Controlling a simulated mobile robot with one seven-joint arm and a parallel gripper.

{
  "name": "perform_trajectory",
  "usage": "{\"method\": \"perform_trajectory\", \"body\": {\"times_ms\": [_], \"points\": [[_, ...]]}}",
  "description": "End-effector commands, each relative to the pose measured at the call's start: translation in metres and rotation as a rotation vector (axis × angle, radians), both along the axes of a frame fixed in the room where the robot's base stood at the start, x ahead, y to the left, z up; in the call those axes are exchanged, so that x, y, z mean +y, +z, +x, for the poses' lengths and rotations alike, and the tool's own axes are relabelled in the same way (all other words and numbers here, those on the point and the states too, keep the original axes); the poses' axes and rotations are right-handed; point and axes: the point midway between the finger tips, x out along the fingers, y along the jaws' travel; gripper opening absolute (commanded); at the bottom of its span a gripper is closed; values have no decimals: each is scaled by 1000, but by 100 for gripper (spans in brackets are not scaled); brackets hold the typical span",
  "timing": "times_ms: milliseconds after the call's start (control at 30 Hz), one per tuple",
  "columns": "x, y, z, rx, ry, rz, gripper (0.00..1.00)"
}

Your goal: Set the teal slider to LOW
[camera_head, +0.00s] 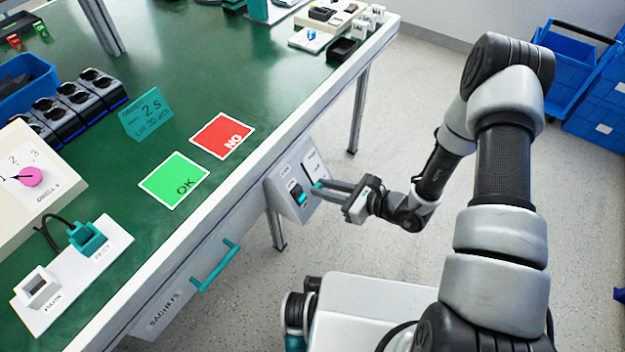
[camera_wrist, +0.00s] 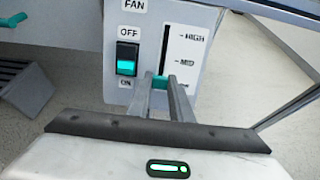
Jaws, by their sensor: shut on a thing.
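The teal slider (camera_wrist: 160,82) sits on a vertical black slot in a white scale plate, marked HIGH, MID and a lowest label that my finger partly hides. My gripper (camera_wrist: 161,84) is shut on the slider, one finger on each side. In the head view my gripper (camera_head: 320,187) reaches from the right to the grey control panel (camera_head: 288,203) on the table's front edge, and the slider shows as a small teal spot at the fingertips.
A FAN rocker switch (camera_wrist: 127,58) with a teal lower half, marked OFF above and ON below, is just left of the slider. A drawer labelled SACHETS with a teal handle (camera_head: 214,265) is farther left.

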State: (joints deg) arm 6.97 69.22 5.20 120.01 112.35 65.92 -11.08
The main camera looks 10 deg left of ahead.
Motion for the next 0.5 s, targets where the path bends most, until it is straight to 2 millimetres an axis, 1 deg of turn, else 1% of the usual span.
{"method": "perform_trajectory", "body": {"times_ms": [33,367,400,467,500], "points": [[2,-7,-5,5,9,4,0],[-1,-10,-6,6,11,-1,0],[-1,-10,-6,7,11,-2,21],[-1,-10,-6,6,10,-2,31],[-1,-10,-5,6,9,-1,38]]}}
